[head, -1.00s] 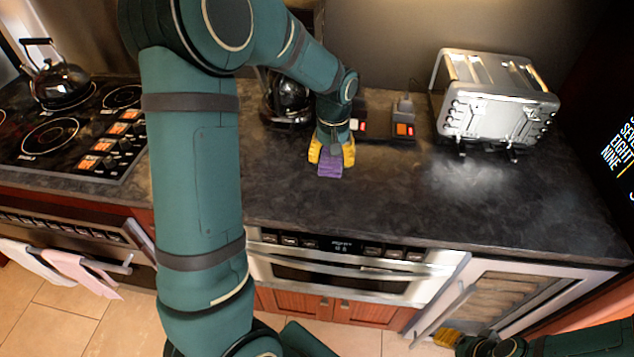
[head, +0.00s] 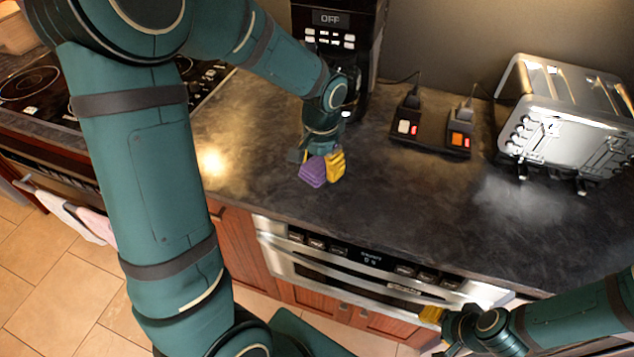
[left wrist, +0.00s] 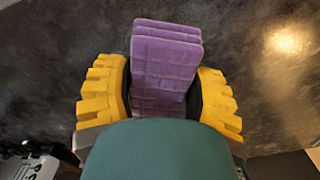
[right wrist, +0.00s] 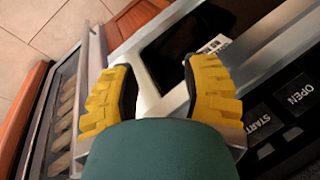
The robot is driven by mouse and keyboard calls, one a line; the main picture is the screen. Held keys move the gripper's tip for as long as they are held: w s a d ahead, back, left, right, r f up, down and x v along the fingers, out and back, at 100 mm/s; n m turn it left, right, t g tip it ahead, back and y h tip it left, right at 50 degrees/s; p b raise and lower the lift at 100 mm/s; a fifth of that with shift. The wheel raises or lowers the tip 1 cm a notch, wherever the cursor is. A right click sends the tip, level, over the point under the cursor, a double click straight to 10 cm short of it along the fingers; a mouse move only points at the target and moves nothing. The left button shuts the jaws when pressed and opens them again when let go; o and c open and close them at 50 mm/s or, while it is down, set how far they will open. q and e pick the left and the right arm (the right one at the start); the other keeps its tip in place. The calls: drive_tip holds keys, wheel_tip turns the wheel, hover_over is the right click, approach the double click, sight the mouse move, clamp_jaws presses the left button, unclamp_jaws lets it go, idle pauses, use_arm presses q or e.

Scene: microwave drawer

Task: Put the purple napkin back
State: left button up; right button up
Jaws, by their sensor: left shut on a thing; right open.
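The purple napkin (head: 313,172) is a folded, layered block in my left gripper (head: 322,170), at or just above the dark countertop left of centre in the head view. In the left wrist view the napkin (left wrist: 165,65) sits between the yellow fingers of my left gripper (left wrist: 163,95), which is shut on it. I cannot tell whether the napkin touches the counter. My right gripper (head: 430,316) is open at the front of the silver microwave drawer (head: 345,272). In the right wrist view a pale silver bar lies between the open fingers of my right gripper (right wrist: 160,95).
A coffee maker (head: 335,38) stands behind my left gripper. Two switch boxes (head: 432,132) and a silver toaster (head: 570,125) stand at the back right. The cooktop (head: 35,88) is at the left. The countertop (head: 400,200) in front of the switches is clear.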

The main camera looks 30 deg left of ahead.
sight(320, 188)
use_arm(q)
drive_tip(key=shift+f+b, duration=0.5)
drive_tip(key=shift+f, duration=2.45)
drive_tip(key=shift+f, duration=0.2)
drive_tip(key=o, duration=1.1)
drive_tip(key=shift+r, duration=0.1)
